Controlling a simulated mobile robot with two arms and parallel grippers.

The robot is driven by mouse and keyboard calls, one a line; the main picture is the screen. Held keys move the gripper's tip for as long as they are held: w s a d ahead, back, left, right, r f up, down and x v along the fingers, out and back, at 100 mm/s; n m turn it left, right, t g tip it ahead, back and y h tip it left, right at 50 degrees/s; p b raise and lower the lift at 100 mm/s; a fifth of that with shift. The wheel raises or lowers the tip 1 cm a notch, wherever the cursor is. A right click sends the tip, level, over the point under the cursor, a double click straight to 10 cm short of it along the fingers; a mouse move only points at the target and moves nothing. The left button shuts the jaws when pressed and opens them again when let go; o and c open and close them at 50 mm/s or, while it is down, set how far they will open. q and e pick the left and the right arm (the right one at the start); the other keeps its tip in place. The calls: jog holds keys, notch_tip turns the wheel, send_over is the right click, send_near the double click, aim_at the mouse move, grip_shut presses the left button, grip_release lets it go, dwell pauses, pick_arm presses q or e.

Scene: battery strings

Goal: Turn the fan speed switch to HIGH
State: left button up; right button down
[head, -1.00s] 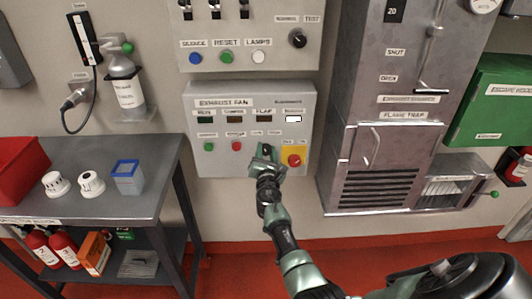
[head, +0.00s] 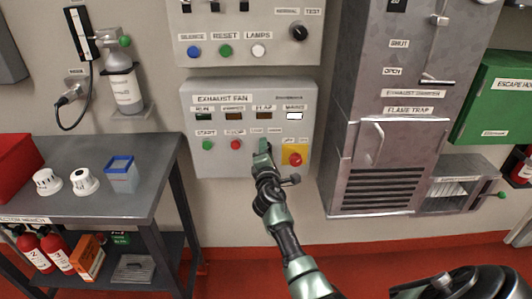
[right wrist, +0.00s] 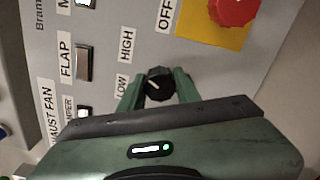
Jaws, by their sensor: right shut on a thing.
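The grey exhaust fan panel (head: 190,165) is on the wall in the head view. My right gripper (head: 264,150) is at its lower middle, left of the yellow plate with a red button. In the right wrist view, the fan speed switch (right wrist: 160,84) is a round black knob with a white mark. The fingers of my right gripper (right wrist: 158,90) are shut on its two sides. The LOW label (right wrist: 121,86) and HIGH label (right wrist: 126,45) are left of the knob, and the white mark points roughly toward LOW. My gripper hides the knob in the head view. My left gripper is not seen.
The red button (right wrist: 232,8) on its yellow plate is close to the knob. Green (head: 207,145) and red (head: 235,145) buttons are to its left in the head view. A metal bench (head: 75,212) stands at left, a flame trap cabinet (head: 383,150) at right.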

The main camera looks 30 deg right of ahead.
jog(key=shift+f+m, duration=0.1)
jog(key=shift+m, duration=0.4)
jog(key=c, duration=1)
grip_release()
jog(key=v, duration=0.8)
jog(key=shift+w, duration=0.1)
